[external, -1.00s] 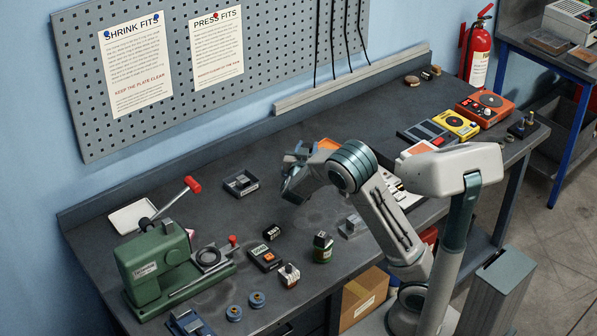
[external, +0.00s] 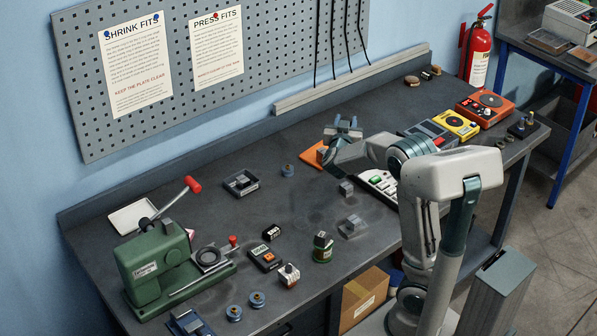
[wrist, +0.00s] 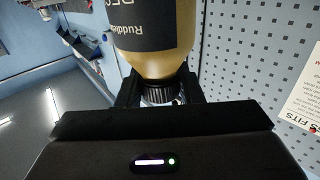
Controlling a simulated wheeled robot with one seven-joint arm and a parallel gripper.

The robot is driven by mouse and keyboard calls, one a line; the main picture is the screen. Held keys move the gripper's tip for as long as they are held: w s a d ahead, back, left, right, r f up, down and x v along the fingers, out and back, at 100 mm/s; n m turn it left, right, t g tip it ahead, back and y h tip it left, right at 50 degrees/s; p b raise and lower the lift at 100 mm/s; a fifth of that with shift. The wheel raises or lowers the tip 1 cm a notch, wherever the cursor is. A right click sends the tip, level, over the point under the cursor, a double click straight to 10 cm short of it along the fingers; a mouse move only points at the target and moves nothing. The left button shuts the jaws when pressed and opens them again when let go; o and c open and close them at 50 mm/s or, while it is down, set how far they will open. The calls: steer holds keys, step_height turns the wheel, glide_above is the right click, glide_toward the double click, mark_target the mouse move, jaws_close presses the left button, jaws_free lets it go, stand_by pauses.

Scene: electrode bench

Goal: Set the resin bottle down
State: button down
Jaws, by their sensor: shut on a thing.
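The resin bottle (wrist: 160,62) is amber with a dark label and fills the top middle of the wrist view. Its lettering appears upside down there. My gripper (wrist: 160,92) is shut on its dark ribbed cap end, with one finger on each side. In the external view my gripper (external: 343,128) is above the bench, near the orange mat (external: 312,155). I cannot make out the bottle clearly in the external view. The far end of the bottle runs out of the wrist view.
A white control panel (external: 378,184), small metal blocks (external: 352,227) and a black tray (external: 241,183) are on the bench. A green press (external: 155,265) stands at left. Yellow (external: 455,124) and orange (external: 485,108) devices are at right. The bench's back middle has clear room.

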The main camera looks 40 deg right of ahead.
steer(key=a+n+t+y+p, duration=0.1)
steer(key=a+p, duration=0.2)
steer(key=a, duration=1)
steer(key=w+a+f+p, duration=0.1)
steer(key=w+a+f, duration=0.4)
steer(key=a+f, duration=0.5)
steer(key=shift+w+a+f+p, duration=0.2)
steer(key=shift+a+f+p, duration=0.1)
steer(key=shift+a, duration=0.6)
steer(key=shift+f, duration=0.15)
steer(key=c, duration=1)
jaws_free()
